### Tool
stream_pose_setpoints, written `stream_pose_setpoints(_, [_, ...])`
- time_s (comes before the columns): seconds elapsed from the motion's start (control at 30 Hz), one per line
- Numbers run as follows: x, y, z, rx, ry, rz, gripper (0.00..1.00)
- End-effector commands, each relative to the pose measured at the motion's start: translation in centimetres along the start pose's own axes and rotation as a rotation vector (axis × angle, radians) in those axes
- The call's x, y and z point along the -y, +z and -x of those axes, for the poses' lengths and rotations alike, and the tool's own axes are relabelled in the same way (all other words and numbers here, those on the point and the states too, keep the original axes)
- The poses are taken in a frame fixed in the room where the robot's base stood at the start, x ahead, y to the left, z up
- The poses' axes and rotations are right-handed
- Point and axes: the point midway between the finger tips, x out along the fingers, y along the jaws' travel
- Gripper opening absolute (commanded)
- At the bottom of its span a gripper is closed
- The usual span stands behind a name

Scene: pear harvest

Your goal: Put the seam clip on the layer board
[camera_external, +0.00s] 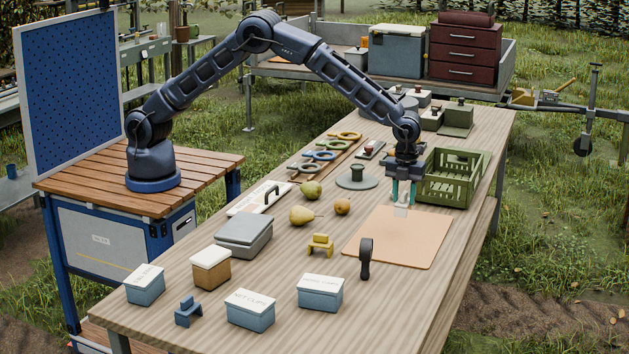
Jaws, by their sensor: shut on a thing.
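My gripper (403,192) is above the far part of the tan layer board (400,246), with its teal fingers pointing down. It is shut on a small pale piece, which I take to be the seam clip (401,210). The clip shows just below the fingertips, over the board. I cannot tell whether its underside touches the board. The fingers hide part of it.
A green crate (452,186) stands close behind the board. A yellow clip-shaped piece (320,246), pears (301,215) and a grey box (243,236) lie to the left. Lidded boxes (320,292) and a blue clip-shaped piece (188,311) are at the front.

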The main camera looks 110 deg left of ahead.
Motion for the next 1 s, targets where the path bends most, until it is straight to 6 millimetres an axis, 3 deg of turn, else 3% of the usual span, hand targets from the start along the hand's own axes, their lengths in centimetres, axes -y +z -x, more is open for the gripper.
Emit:
stream_pose_setpoints(0.1, [0.0, -0.1, -1.6, 0.000, 0.001, -0.001, 0.14])
stream_pose_setpoints(0.37, [0.0, -0.1, -3.1, 0.000, 0.001, -0.001, 0.14])
stream_pose_setpoints(0.6, [0.0, -0.1, -6.2, 0.000, 0.001, 0.000, 0.14])
stream_pose_setpoints(1.0, [0.0, 0.0, -6.8, 0.000, 0.000, 0.000, 0.14])
